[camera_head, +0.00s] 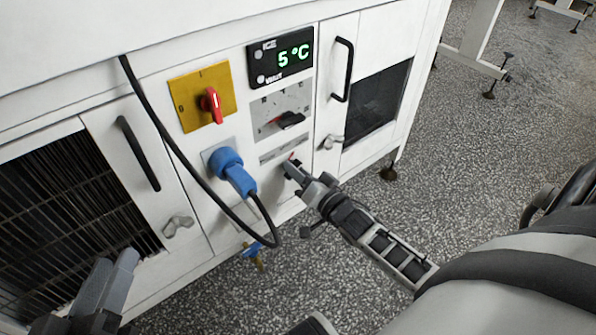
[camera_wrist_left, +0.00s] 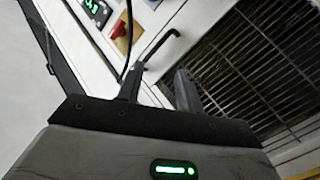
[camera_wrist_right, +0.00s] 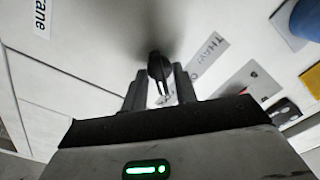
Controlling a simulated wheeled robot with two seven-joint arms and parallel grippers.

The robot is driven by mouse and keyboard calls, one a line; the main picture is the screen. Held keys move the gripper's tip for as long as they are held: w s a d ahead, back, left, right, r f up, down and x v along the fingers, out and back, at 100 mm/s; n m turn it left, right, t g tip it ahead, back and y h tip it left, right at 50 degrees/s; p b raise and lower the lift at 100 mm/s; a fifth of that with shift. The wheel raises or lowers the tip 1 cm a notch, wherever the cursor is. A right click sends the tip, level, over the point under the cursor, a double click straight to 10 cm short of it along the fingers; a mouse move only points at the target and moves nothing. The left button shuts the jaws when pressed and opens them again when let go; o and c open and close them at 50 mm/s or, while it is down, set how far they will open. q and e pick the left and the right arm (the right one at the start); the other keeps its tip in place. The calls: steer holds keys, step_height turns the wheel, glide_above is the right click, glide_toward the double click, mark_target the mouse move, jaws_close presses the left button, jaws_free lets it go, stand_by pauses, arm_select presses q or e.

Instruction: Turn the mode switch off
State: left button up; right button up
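On the white machine's front, a small black knob with a white pointer line shows in the right wrist view (camera_wrist_right: 157,68); I take it for the mode switch. It sits below a narrow label strip (camera_head: 283,150). In the right wrist view the knob is between the fingertips of my right gripper, which look apart; contact cannot be told. My left gripper (camera_head: 112,268) is open and empty at lower left, in front of the grille.
Door handles (camera_head: 138,152) (camera_head: 343,70) stick out either side.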

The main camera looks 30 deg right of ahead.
steer(key=shift+r, duration=0.1)
arm_select(q)
steer(key=shift+a+f+m+g+y+p, duration=0.25)
steer(key=shift+f+m+g+y+p, duration=0.15)
steer(key=shift+p, duration=0.6)
steer(key=shift+a+f+m+g+y+p, duration=0.25)
steer(key=shift+f+p, duration=0.25)
steer(key=shift+p, duration=0.5)
arm_select(e)
steer(key=shift+a+n, duration=0.1)
steer(key=shift+n, duration=4.3)
steer(key=o, duration=0.5)
arm_select(q)
steer(key=shift+r, duration=0.15)
arm_select(e)
steer(key=shift+o, duration=0.4)
steer(key=shift+s, duration=0.15)
